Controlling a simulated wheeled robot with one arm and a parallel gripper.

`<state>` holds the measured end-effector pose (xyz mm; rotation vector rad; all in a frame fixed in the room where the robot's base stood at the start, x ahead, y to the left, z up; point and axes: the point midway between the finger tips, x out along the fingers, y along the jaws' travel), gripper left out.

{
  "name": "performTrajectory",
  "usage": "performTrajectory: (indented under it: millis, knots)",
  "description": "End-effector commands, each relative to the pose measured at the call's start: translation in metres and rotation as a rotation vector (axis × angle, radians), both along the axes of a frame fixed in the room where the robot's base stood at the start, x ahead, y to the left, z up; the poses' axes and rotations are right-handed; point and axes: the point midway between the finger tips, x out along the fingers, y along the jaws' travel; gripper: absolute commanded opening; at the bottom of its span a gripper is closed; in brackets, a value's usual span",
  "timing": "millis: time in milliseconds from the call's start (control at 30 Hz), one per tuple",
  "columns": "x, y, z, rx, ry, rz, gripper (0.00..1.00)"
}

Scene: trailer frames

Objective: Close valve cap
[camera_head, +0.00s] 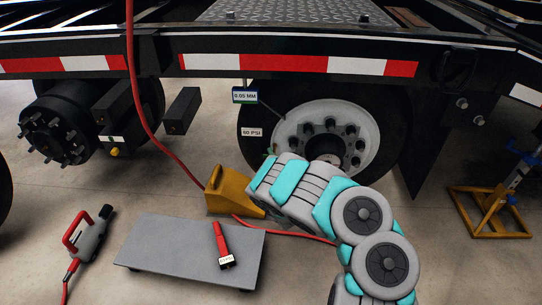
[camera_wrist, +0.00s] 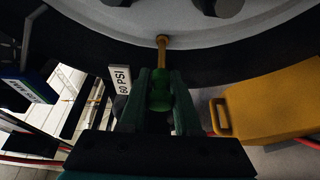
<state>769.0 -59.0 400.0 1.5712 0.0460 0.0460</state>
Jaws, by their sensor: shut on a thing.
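In the wrist view, my gripper (camera_wrist: 160,98) is shut on a small green valve cap (camera_wrist: 160,88). A brass valve stem (camera_wrist: 162,52) comes down from the pale wheel rim (camera_wrist: 130,22) in line with the cap. The cap's top meets the stem's lower end in the picture; I cannot tell whether it is seated on it. In the head view, my gripper (camera_head: 268,156) is at the lower left of the white wheel rim (camera_head: 290,128), and my arm hides part of the tyre. Only a hint of green shows there.
A yellow wheel chock (camera_head: 228,192) stands just left of my arm. A grey board (camera_head: 175,250) with a red tool (camera_head: 221,245) lies in front. A red air hose (camera_head: 160,140) hangs at left. An impact wrench (camera_head: 88,240) and a yellow jack stand (camera_head: 490,212) are on the floor.

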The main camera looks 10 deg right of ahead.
Motion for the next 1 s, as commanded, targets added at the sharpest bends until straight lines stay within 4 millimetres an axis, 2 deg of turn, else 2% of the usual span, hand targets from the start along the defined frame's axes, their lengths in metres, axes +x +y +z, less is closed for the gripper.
performTrajectory:
  millis: [233,267,500,800,1000]
  knots:
    - [0.001,0.001,0.0,0.0,0.0,0.017,0.0]
    - [0.001,0.001,0.0,0.0,0.0,0.017,0.35]
    - [0.001,0.001,0.0,-0.001,0.0,0.015,0.6]
    - [-0.001,0.001,0.0,-0.001,0.0,0.015,0.6]
    - [-0.017,0.0,-0.001,-0.003,0.003,0.016,0.6]
